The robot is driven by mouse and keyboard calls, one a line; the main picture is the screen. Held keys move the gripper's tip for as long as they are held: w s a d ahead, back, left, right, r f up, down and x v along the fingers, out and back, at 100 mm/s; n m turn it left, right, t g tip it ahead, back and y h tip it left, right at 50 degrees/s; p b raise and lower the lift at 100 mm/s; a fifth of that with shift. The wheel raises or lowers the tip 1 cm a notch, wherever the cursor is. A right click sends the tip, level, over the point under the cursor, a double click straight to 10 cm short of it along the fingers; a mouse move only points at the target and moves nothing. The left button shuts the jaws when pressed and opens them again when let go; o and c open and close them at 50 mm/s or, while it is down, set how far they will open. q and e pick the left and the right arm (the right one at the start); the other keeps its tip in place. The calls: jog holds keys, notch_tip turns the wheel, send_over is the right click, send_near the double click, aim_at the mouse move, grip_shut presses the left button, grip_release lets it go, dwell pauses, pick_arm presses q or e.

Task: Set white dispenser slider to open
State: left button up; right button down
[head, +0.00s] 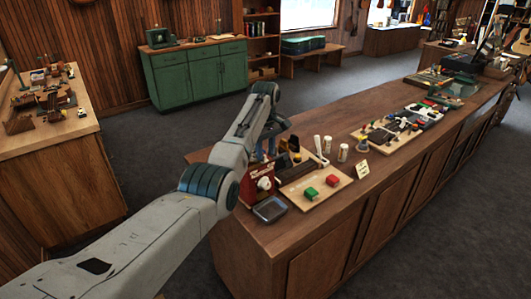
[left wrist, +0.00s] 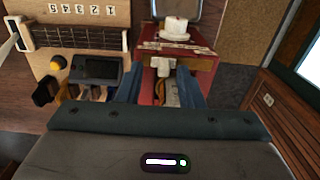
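A red dispenser box (head: 259,194) stands at the near left end of the wooden counter, with a round white part (head: 264,183) on its side. In the left wrist view the red dispenser (left wrist: 203,67) carries the white part (left wrist: 177,28) on top, and a small pale piece (left wrist: 162,70) shows in front of it. I cannot tell the slider's setting. My left gripper (left wrist: 160,88) is open, its blue fingers apart in front of the dispenser, with the pale piece between them. In the head view my left gripper (head: 272,143) is at the dispenser's back, partly hidden. My right gripper is not in view.
A grey tray (head: 270,209) and a wooden board (head: 317,187) with red and green blocks lie beside the dispenser. White cylinders (head: 342,152) and a small sign (head: 361,169) stand further right. In the left wrist view, a fretted board (left wrist: 80,37) and black device (left wrist: 95,70) are left.

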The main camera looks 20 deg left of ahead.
aim_at(266, 160)
pick_arm(q)
notch_tip(266, 160, up, 10)
jog(key=b, duration=0.4)
jog(key=shift+f, duration=0.1)
